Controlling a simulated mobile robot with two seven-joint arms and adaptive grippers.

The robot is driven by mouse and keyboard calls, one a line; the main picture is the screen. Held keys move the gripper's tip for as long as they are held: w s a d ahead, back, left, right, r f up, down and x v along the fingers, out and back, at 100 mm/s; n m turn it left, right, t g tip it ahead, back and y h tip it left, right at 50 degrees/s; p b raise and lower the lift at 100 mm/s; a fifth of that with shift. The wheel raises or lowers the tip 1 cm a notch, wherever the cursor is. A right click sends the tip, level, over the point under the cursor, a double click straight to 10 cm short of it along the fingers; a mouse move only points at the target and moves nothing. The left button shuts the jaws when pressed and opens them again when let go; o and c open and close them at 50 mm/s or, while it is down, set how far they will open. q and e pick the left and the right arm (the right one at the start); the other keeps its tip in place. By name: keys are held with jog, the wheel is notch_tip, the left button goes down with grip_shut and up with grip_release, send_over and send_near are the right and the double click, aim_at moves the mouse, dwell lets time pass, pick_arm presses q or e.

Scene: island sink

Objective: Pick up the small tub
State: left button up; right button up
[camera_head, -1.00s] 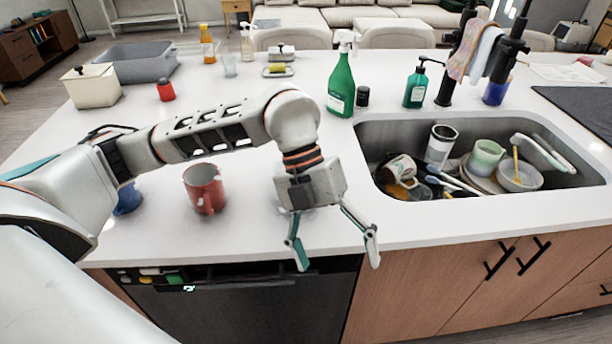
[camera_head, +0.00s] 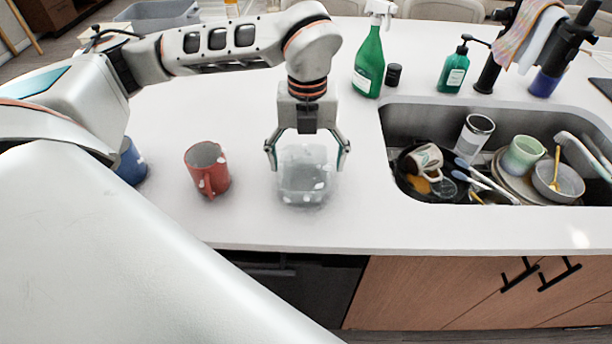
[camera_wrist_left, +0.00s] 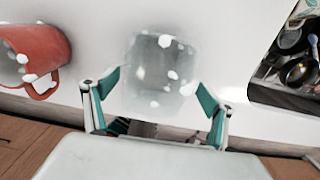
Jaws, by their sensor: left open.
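The small tub (camera_head: 306,184) is a clear, squarish container with white spots, standing on the white counter left of the sink. It also shows in the left wrist view (camera_wrist_left: 158,72). My left gripper (camera_head: 307,158) is open and points down at the tub from above. Its two fingers are spread to the left and right of the tub's far part in the head view. In the left wrist view my left gripper (camera_wrist_left: 158,90) has a finger on each side of the tub's lower part. I cannot tell whether they touch it. My right gripper is not in view.
A red mug (camera_head: 206,170) with white spots stands just left of the tub. A blue mug (camera_head: 131,163) is partly hidden by my arm. The sink (camera_head: 395,118) on the right holds dishes. A green spray bottle (camera_head: 369,65) stands behind. Counter in front of the tub is clear.

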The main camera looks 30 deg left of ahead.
aim_at(305, 185)
pick_arm(q)
jog(key=f, duration=0.3)
jog(key=shift+s+a+f, duration=0.1)
jog(key=shift+s+f, duration=0.1)
jog(key=shift+s, duration=0.1)
jog(key=shift+w+f, duration=0.1)
jog(key=shift+f, duration=0.15)
jog(key=c, duration=1.2)
jog(key=shift+c, duration=0.2)
jog(key=shift+r, duration=0.1)
